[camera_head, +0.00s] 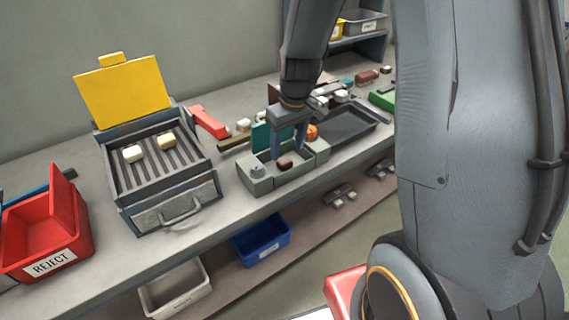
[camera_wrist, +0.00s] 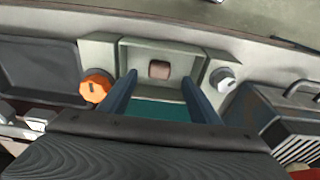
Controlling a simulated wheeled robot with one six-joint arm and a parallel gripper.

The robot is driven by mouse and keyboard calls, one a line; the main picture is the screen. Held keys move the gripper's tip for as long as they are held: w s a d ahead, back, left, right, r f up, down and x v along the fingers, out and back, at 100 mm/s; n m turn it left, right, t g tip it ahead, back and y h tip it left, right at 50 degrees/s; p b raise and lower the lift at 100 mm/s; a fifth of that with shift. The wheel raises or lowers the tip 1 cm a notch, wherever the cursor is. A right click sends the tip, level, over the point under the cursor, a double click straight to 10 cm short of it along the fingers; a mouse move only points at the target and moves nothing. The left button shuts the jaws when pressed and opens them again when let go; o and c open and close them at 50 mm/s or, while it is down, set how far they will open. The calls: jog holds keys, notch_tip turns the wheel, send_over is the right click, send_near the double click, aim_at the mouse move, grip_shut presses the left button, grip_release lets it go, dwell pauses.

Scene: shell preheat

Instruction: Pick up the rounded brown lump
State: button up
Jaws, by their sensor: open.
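The rounded brown lump (camera_head: 285,163) lies in the recess of a grey-green block-like holder (camera_head: 262,186) on the bench. In the wrist view the lump (camera_wrist: 159,70) sits near the far wall of the recess, centred between my fingers. My gripper (camera_head: 289,148) is open above the holder, and its two blue-grey fingers (camera_wrist: 160,95) point toward the recess on either side of the lump. The fingers appear apart from the lump, and nothing is between them. A teal panel (camera_wrist: 162,110) shows at the near side of the recess.
An orange knob (camera_wrist: 95,86) and a grey knob (camera_wrist: 222,78) flank the recess. A grill with a yellow lid (camera_head: 124,92) and two pale pieces stands left. A red REJECT bin (camera_head: 40,235) is far left. A dark tray (camera_head: 345,125) lies right of the holder.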

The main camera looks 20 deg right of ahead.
aim_at(285, 160)
jog(key=shift+w+a+f+p, duration=0.1)
jog(key=shift+w+f+p, duration=0.15)
jog(key=shift+f, duration=0.65)
jog(key=shift+w+f+p, duration=0.2)
jog(key=shift+f+p, duration=0.1)
jog(key=shift+f, duration=0.55)
jog(key=shift+w+a+f+p, duration=0.1)
jog(key=shift+w+f+p, duration=0.15)
jog(key=shift+f, duration=0.65)
jog(key=c, duration=1.2)
jog(key=shift+o, duration=0.2)
jog(key=shift+r, duration=0.1)
